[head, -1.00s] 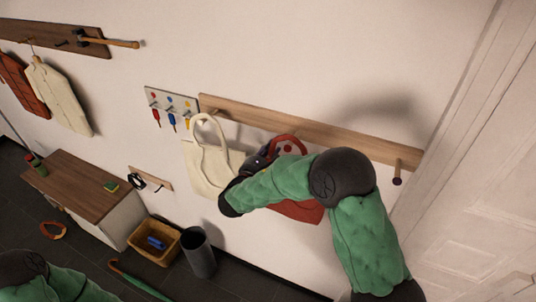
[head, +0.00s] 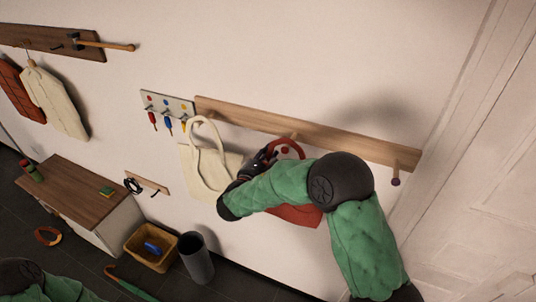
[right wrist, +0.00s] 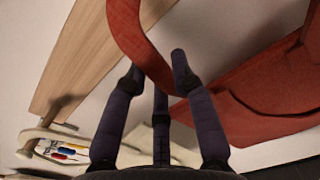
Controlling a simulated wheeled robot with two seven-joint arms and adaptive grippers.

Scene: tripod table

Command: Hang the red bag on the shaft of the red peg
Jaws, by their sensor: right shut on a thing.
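The red bag (head: 298,214) is partly hidden behind my right arm in the head view. Its body also shows at the right of the right wrist view (right wrist: 270,95). My right gripper (head: 268,153) is shut on its red handle (right wrist: 140,45), close to the wall and just below the rail. A small red round tip, apparently the red peg (head: 285,150), shows within the handle's arc in the head view. I cannot tell whether the handle is around the shaft or only in front of it. My left gripper is out of view.
The wooden rail (head: 340,138) runs along the wall, with a purple-tipped peg (head: 396,181) at its right end. A cream bag (head: 205,172) hangs just left of my right gripper. A small key board (head: 168,102) is beyond it. A grey bin (head: 196,258) stands below.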

